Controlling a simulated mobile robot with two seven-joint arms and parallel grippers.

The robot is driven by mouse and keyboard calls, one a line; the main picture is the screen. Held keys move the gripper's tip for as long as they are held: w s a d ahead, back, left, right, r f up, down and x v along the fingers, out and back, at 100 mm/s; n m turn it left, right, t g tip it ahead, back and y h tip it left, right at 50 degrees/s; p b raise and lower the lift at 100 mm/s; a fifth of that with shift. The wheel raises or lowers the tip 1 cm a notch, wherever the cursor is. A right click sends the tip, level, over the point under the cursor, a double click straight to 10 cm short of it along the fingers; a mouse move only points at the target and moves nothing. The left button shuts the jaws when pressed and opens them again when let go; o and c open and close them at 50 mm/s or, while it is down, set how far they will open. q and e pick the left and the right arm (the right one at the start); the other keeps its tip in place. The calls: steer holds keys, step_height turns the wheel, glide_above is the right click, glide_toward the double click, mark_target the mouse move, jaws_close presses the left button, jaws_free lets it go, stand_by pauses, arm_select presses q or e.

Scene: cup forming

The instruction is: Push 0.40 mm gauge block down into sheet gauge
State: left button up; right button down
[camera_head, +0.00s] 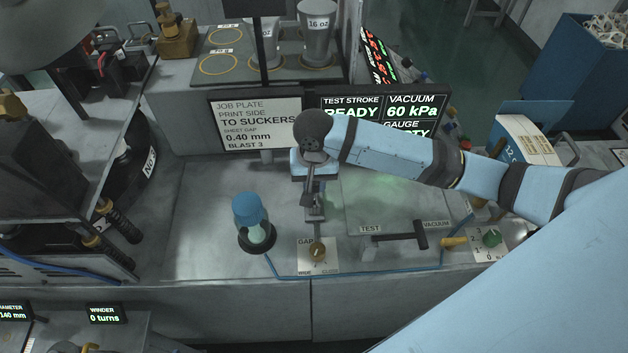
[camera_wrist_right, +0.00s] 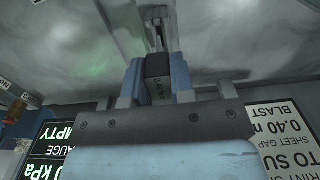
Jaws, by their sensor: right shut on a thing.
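My right gripper (camera_head: 313,178) is over the middle of the grey bench, pointing down. In the right wrist view, its blue fingers (camera_wrist_right: 158,78) are shut on a small dark block (camera_wrist_right: 157,67) with faint markings, which I take as the 0.40 mm gauge block. The sheet gauge (camera_head: 315,211) is a narrow grey metal piece directly below and in front of the gripper. It also shows beyond the block in the wrist view (camera_wrist_right: 157,28). The hand hides much of the block from the head; whether it touches the gauge slot I cannot tell. My left gripper is not in view.
A job plate sign (camera_head: 256,124) reads 0.40 mm sheet gap. The screen (camera_head: 410,105) shows vacuum 60 kPa; in the wrist view its gauge line reads EMPTY. A blue-capped bottle (camera_head: 249,213), gap knob (camera_head: 318,253) and test lever (camera_head: 400,238) stand nearby.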

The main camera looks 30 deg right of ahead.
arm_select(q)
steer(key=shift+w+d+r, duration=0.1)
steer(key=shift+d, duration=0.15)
arm_select(e)
steer(key=shift+f, duration=0.2)
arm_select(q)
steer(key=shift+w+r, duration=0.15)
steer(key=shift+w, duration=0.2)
arm_select(e)
steer(key=shift+f, duration=0.1)
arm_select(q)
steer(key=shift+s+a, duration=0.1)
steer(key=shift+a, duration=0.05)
arm_select(e)
steer(key=shift+f, duration=0.2)
steer(key=shift+f, duration=0.15)
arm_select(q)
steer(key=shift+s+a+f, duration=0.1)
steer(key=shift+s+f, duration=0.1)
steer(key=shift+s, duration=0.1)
arm_select(e)
steer(key=shift+f, duration=0.2)
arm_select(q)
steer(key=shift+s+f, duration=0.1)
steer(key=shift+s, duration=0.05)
arm_select(e)
steer(key=shift+f, duration=0.2)
